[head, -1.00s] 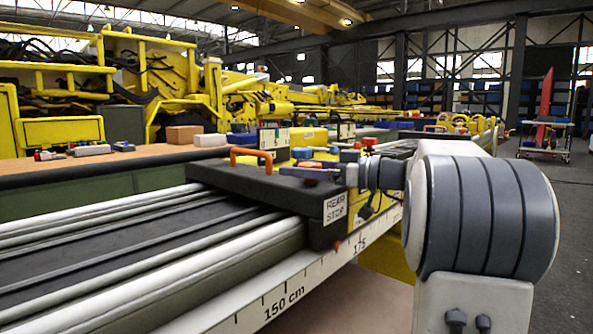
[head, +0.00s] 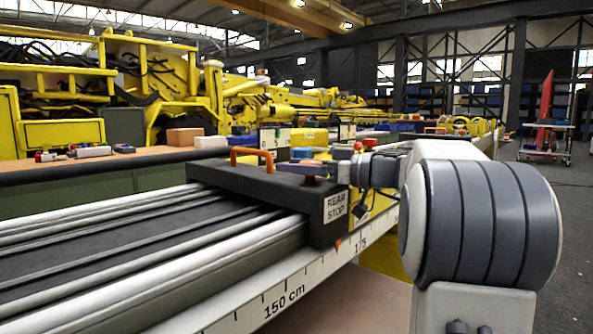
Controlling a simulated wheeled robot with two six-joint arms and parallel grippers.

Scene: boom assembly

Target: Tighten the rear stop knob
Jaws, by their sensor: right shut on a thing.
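The rear stop (head: 270,192) is a dark block with an orange handle and a "REAR STOP" label (head: 335,207). It sits across the grey rails, and a small orange pointer at its lower edge is near the 175 mark. My right gripper (head: 306,170) reaches in from the right over the top of the block. It is shut on the stop knob (head: 311,181), of which only a small reddish-brown part shows below the fingers. The rest of the knob is hidden. My left gripper is not in view.
A white scale (head: 270,301) runs along the front side of the rails. Behind, an orange-brown bench (head: 130,163) carries small tools and boxes. Yellow machinery (head: 160,75) stands at the back left. Open floor lies at the right.

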